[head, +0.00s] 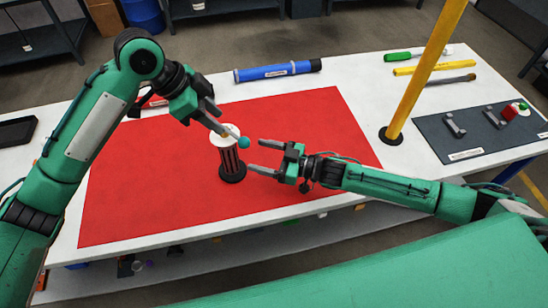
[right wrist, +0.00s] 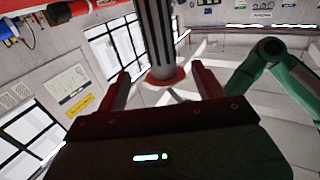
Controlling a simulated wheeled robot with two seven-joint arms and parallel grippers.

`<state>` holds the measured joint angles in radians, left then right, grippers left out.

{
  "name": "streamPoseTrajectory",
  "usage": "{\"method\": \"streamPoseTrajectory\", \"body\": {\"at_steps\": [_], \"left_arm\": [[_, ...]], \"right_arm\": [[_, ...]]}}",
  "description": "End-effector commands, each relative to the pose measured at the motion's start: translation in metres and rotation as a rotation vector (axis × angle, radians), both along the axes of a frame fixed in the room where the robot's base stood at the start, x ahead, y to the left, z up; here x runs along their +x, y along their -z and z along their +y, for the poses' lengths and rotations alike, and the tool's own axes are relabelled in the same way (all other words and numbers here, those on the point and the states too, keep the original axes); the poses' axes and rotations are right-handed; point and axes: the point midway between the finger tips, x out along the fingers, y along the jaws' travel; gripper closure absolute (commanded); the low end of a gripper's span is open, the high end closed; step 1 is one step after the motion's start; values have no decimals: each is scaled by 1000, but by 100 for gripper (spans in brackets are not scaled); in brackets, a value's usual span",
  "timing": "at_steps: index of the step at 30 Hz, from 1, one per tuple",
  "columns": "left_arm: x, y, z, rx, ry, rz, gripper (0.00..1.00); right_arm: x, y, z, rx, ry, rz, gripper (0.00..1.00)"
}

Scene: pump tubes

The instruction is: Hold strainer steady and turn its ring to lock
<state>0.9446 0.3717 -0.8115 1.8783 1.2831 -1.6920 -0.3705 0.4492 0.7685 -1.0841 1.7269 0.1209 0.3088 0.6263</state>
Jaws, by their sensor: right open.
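The strainer (head: 229,158) stands upright on the red mat, with a pale round top, dark slatted sides and a black round base. A small teal ball (head: 243,143) shows at its upper right edge. My left gripper (head: 222,128) is above the strainer's top from the upper left; its tips overlap the top, and I cannot tell whether they grip. My right gripper (head: 256,157) is open and empty just right of the strainer, fingers pointing at it. In the right wrist view, the strainer (right wrist: 153,35) appears as a grey column with a reddish rim, beyond the open fingers.
The red mat (head: 310,120) is mostly clear around the strainer. A blue tube (head: 278,71) lies behind the mat. A yellow post (head: 420,80) rises at the right, near a dark tray (head: 460,150) with small parts. Hand tools lie at the back right.

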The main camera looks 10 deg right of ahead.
Motion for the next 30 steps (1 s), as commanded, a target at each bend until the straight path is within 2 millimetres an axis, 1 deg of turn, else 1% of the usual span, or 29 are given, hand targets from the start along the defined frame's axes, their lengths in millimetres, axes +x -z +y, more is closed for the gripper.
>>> {"method": "streamPoseTrajectory", "body": {"at_steps": [1, 9, 15, 21, 29, 30], "left_arm": [[0, 0, 0, 0, 0, 0, 64], [0, 0, 0, 0, 0, 0, 64], [0, 0, 0, 0, 0, 0, 64], [0, 0, 0, 0, 0, 0, 64], [0, 0, 0, 0, 0, 0, 64], [0, 0, 0, 0, 0, 0, 64]], "right_arm": [[5, -1, 11, 3, -2, -1, 31], [32, -1, 56, 3, -1, 1, 31], [45, -1, 80, 2, -1, 1, 31], [50, 0, 89, 0, -1, 1, 31], [50, 0, 89, 0, 0, 2, 31], [50, 0, 89, 0, 0, 2, 38]]}}
